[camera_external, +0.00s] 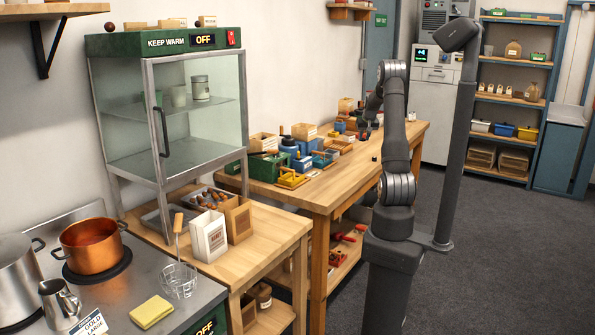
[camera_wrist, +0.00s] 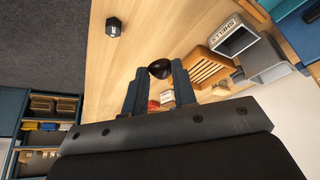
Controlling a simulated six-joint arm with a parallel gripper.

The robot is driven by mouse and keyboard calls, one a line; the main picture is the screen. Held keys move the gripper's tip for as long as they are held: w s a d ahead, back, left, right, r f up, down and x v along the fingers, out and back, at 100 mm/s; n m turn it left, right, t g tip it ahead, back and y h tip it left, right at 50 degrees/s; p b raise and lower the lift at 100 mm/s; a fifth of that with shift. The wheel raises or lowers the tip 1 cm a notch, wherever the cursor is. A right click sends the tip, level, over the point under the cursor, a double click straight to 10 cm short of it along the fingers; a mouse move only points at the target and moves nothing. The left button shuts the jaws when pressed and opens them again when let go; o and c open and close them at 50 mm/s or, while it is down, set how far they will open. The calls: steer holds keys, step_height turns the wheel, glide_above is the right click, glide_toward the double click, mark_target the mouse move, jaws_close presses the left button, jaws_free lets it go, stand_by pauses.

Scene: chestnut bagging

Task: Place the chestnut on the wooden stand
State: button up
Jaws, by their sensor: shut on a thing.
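In the wrist view my gripper (camera_wrist: 160,76) is shut on a dark, rounded chestnut (camera_wrist: 160,68), held at the fingertips above the wooden bench. A slatted wooden piece (camera_wrist: 209,68) lies on the bench just right of the fingers; I cannot tell for sure whether it is the wooden stand. In the external view my arm reaches away over the far bench, and its end (camera_external: 371,108) is small and partly hidden by my own links. The chestnut cannot be made out there.
A grey box marked SHELLS (camera_wrist: 234,38) stands right of the slatted piece. Several trays and boxes crowd the far bench (camera_external: 345,188) along the wall. Its front strip is mostly clear.

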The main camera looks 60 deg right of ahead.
steer(key=w+a+n+t+y, duration=0.1)
steer(key=w+a+n, duration=0.3)
steer(key=a, duration=0.8)
steer(key=w+a+r+n+y, duration=0.15)
steer(key=w+a, duration=0.35)
steer(key=a, duration=0.8)
steer(key=w+a+n+t+y, duration=0.1)
steer(key=w+a+n, duration=0.35)
steer(key=a, duration=0.75)
steer(key=n+g+y, duration=0.2)
steer(key=n+y, duration=0.2)
steer(key=n, duration=0.4)
glide_above(268, 232)
steer(key=s+d, duration=0.1)
steer(key=shift+h, duration=0.25)
step_height(268, 232, down, 9)
steer(key=shift+r, duration=0.1)
steer(key=shift+f, duration=1.95)
steer(key=shift+f, duration=0.15)
steer(key=o, duration=1)
steer(key=shift+c, duration=0.2)
